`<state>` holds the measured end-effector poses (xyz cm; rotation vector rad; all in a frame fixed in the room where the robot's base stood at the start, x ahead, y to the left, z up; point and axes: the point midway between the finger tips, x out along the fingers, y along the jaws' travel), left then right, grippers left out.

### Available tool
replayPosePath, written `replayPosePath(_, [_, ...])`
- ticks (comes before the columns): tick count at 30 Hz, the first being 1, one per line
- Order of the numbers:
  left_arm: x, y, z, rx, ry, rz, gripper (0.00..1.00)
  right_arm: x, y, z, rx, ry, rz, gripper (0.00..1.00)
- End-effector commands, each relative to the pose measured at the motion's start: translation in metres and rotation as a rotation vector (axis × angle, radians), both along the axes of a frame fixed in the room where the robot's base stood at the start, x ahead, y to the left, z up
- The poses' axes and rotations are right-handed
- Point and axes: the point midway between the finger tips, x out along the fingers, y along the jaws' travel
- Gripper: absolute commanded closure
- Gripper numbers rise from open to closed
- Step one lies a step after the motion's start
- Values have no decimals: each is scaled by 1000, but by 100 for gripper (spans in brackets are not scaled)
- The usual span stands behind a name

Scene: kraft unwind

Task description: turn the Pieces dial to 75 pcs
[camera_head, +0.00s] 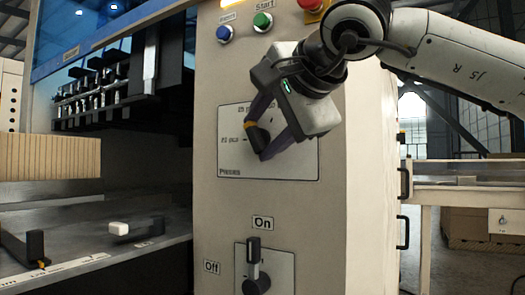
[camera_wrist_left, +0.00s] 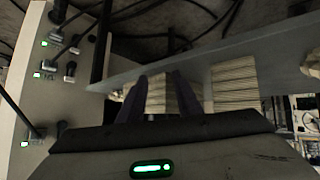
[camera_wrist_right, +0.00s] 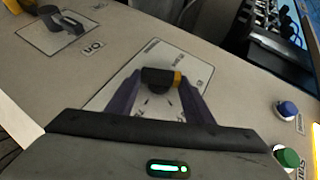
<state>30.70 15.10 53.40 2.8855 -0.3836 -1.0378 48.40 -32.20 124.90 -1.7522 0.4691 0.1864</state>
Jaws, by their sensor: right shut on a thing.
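The Pieces dial (camera_head: 257,139) is a black knob with a yellow tip, on a light plate (camera_head: 290,158) on the machine's front. Its yellow tip points up and slightly left in the head view. Printed labels stand above and left of it, too blurred to read surely. My right gripper (camera_head: 262,136) is shut on the dial's bar. In the right wrist view the dial (camera_wrist_right: 160,78) sits between its two dark fingers. My left gripper (camera_wrist_left: 158,78) shows only in its own wrist view, its fingers apart with nothing held.
An On/Off switch (camera_head: 254,262) is below the dial plate. Blue (camera_head: 224,33) and green (camera_head: 262,20) buttons and a red button (camera_head: 311,4) are above it. Stacked cardboard (camera_head: 50,157) lies in the machine bay at left. A grey panel edge (camera_wrist_left: 230,72) crosses in front of my left gripper.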

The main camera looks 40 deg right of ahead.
Motion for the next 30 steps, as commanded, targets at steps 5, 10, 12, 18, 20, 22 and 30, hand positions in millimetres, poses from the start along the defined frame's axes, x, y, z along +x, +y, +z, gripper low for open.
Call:
replayPosePath(5, [3, -5, -9, -22, 6, 2, 69, -3, -1, -5, 21, -48, -3, 75])
replayPosePath(10, [8, -8, -7, -32, 4, -2, 69, -3, -2, -3, 33, -79, -4, 75])
replayPosePath(12, [8, -9, -6, -33, 3, -3, 69, -3, -2, -2, 35, -83, -4, 75])
replayPosePath(18, [10, -9, -5, -32, 6, -3, 69, -3, -1, -1, 35, -83, -3, 75])
replayPosePath(20, [10, -9, -5, -32, 5, -3, 69, -3, -1, -1, 35, -83, -3, 75])
replayPosePath(22, [10, -9, -5, -32, 5, -3, 69, -3, -1, -1, 35, -83, -3, 75])
replayPosePath(30, [14, -16, -16, -32, 24, -17, 69, -4, -1, -1, 41, -101, -4, 76])
